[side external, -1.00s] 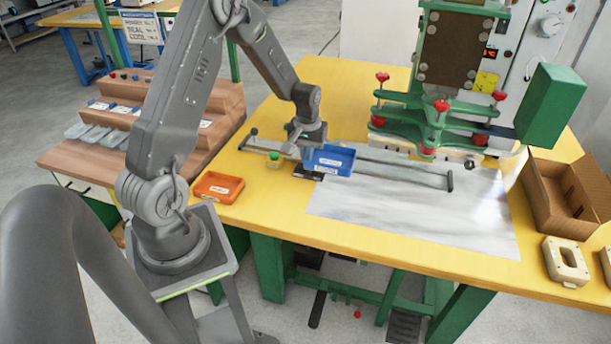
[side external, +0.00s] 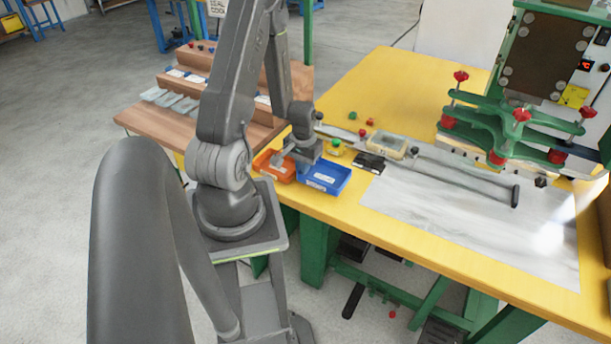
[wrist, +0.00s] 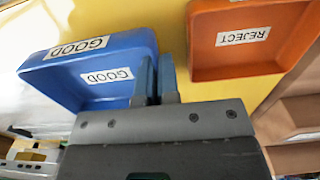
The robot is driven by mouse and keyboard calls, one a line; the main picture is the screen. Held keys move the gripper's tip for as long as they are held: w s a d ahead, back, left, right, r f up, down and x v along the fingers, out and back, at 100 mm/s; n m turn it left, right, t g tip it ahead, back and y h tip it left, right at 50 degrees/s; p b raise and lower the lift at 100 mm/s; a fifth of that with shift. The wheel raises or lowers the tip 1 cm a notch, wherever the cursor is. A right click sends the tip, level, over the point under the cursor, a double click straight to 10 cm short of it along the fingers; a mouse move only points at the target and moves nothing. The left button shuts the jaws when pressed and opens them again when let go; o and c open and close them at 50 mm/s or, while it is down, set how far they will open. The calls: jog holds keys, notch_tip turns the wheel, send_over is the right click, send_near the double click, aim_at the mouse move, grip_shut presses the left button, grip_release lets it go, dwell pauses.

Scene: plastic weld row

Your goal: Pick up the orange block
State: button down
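I see no orange block in any view. The orange thing in view is a shallow tray (side external: 272,166) labelled REJECT in the wrist view (wrist: 240,72). My gripper (side external: 298,160) is at the left end of a blue tray (side external: 328,178), beside the orange tray. The blue tray bears GOOD labels. A gap of yellow table shows between the trays in the wrist view.
A black plate (side external: 370,162) and a pale boxy part (side external: 388,146) lie right of the blue tray. Small red and green pieces lie behind them. A green press (side external: 510,125) stands at the right.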

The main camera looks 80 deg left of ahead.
jog(key=shift+f, duration=1.7)
jog(key=shift+f, duration=0.1)
jog(key=c, duration=1.4)
grip_release()
jog(key=shift+o, duration=0.2)
